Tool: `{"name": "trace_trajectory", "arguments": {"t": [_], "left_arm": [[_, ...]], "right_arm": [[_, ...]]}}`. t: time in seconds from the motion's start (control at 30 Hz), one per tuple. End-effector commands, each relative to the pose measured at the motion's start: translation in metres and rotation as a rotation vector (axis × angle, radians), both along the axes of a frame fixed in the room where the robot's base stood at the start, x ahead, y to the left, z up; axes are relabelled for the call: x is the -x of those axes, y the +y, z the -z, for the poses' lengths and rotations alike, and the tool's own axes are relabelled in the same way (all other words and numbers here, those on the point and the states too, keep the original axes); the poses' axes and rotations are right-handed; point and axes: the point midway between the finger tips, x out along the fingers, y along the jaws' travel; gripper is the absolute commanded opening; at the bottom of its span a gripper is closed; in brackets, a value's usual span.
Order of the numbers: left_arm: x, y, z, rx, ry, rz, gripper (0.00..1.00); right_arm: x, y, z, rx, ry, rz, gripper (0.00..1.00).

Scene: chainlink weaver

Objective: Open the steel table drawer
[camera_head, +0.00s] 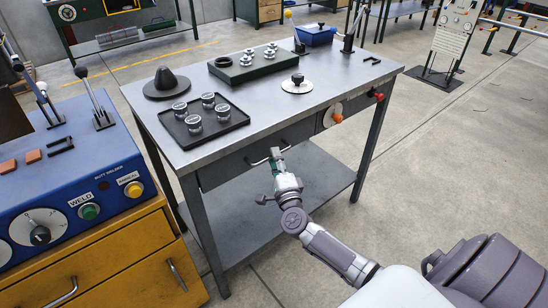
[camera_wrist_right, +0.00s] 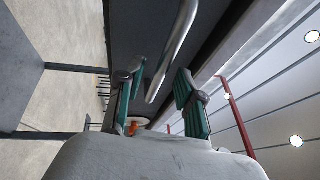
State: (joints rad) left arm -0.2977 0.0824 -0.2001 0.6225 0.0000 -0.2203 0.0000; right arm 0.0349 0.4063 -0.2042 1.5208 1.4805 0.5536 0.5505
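The steel table (camera_head: 230,99) stands in the middle of the head view. Its dark drawer front (camera_head: 222,170) sits under the near edge of the top and looks closed. The drawer has a curved metal bar handle (camera_head: 256,162), partly hidden by my right gripper (camera_head: 277,154). In the right wrist view, my right gripper (camera_wrist_right: 159,78) has its green-padded fingers spread apart. The handle (camera_wrist_right: 172,48) extends into the space between them, and a gap shows on both sides. My left gripper cannot be made out in the head view.
A black tray (camera_head: 204,119) with several metal pieces, a dark cone (camera_head: 166,81) and a green block (camera_head: 240,68) stand on the table. A blue welder (camera_head: 70,180) on a yellow cabinet (camera_head: 110,258) stands close at left.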

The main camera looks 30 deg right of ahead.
Motion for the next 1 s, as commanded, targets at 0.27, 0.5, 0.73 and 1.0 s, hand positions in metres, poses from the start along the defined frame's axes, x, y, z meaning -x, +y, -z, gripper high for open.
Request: {"name": "trace_trajectory", "arguments": {"t": [0.27, 0.5, 0.73, 1.0], "left_arm": [[-0.003, -0.005, 0.004, 0.006, -0.005, -0.002, 0.40], [0.001, -0.004, 0.004, 0.005, 0.001, -0.003, 0.40], [0.003, -0.004, 0.004, 0.004, 0.005, -0.002, 0.40], [0.004, -0.001, 0.004, 0.002, 0.006, -0.001, 0.40]], "right_arm": [[-0.016, -0.005, -0.002, 0.000, 0.001, 0.000, 0.37], [-0.016, -0.005, -0.003, 0.000, 0.001, 0.000, 0.34], [-0.016, -0.005, -0.003, 0.000, 0.001, 0.000, 0.00], [-0.016, -0.005, -0.002, -0.001, 0.002, 0.000, 0.00]]}}
